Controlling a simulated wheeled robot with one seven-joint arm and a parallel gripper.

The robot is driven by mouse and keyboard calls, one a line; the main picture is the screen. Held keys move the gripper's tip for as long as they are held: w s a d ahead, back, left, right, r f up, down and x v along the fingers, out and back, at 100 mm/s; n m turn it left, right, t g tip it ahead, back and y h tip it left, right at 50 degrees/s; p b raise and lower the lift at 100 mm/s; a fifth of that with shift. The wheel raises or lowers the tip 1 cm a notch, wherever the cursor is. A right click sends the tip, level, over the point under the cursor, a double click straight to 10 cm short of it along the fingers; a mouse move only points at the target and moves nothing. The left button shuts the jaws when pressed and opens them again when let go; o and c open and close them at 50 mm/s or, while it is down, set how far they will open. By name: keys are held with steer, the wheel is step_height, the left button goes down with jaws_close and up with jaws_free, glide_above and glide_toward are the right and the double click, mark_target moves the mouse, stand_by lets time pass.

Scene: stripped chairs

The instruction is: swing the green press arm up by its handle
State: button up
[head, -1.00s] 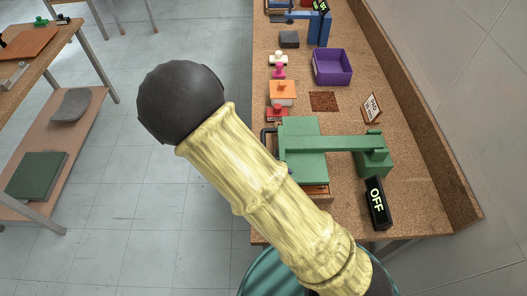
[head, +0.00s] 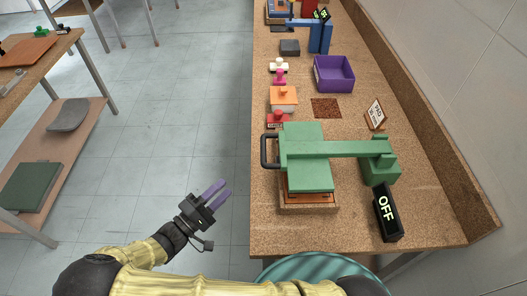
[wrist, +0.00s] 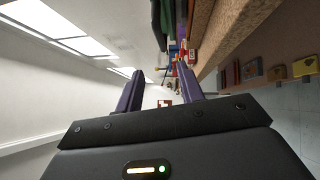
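The green press (head: 305,172) stands on the near part of the cork-topped bench in the head view. Its green arm (head: 335,149) lies level across the green plate, hinged at a green block on the right. The dark handle (head: 269,151) is a loop at the arm's left end, by the bench's left edge. My gripper (head: 216,191) is over the floor, left of the bench, apart from the handle and nearer to me. Its two purple fingers are spread and empty; they also show apart in the wrist view (wrist: 160,90).
A black OFF sign (head: 387,212) stands right of the press. Behind the press are a red pad, an orange-topped block (head: 284,96), stamps, a purple bin (head: 334,73) and a small card (head: 375,114). A teal round stool (head: 315,268) is at the bench's near end.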

mark_target(264, 150)
steer(key=p+x, duration=0.3)
steer(key=x, duration=1.4)
steer(key=shift+w+d, duration=0.1)
steer(key=shift+d, duration=0.15)
jaws_close()
